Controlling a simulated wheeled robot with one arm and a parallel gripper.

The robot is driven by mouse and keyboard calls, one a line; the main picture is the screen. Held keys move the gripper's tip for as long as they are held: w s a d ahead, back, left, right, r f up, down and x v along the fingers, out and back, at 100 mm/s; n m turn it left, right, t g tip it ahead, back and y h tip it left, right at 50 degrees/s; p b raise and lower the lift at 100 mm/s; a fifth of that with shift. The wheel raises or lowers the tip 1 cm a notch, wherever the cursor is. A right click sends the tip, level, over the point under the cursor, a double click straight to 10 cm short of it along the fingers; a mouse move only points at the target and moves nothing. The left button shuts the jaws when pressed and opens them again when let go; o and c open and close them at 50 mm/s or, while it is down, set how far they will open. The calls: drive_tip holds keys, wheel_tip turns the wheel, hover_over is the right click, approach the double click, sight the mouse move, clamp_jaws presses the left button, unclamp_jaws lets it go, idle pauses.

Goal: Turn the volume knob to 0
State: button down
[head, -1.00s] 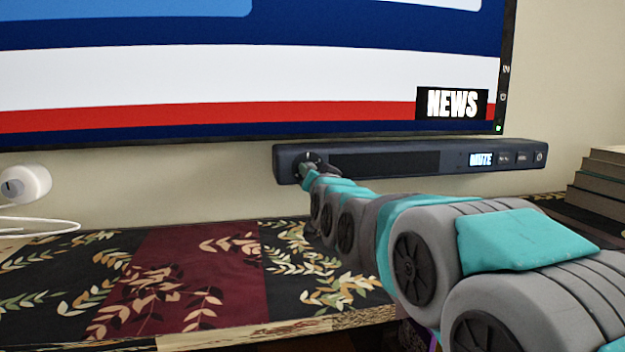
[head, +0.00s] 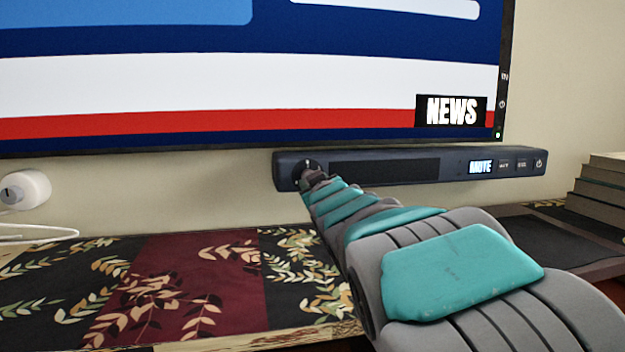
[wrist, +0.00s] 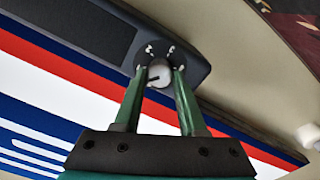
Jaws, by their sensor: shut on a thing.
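The volume knob (wrist: 159,75) is a small pale round knob on a dark dial plate at the left end of a dark soundbar (head: 385,166). In the wrist view it sits between the two green fingers of my gripper (wrist: 160,73), which are shut on it. A short dark pointer mark on the knob's face points towards the left finger. White marks show on the plate around it. In the head view my gripper (head: 308,174) is at the soundbar's left end and hides most of the knob. The soundbar's display (head: 480,167) reads MUTE.
A television (head: 250,75) showing NEWS hangs just above the soundbar. Below is a shelf with a leaf-patterned runner (head: 190,285). A stack of books (head: 600,190) stands at the right, and a white rounded device (head: 25,188) with a cable is at the left.

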drive_tip(key=shift+d+f+n+p, duration=0.1)
drive_tip(key=shift+n+p, duration=0.45)
drive_tip(key=shift+n, duration=1.3)
drive_tip(key=shift+f+n+p, duration=0.1)
drive_tip(key=shift+n+p, duration=0.4)
drive_tip(key=shift+n, duration=1.35)
drive_tip(key=shift+c, duration=2.4)
unclamp_jaws()
drive_tip(key=shift+r, duration=0.15)
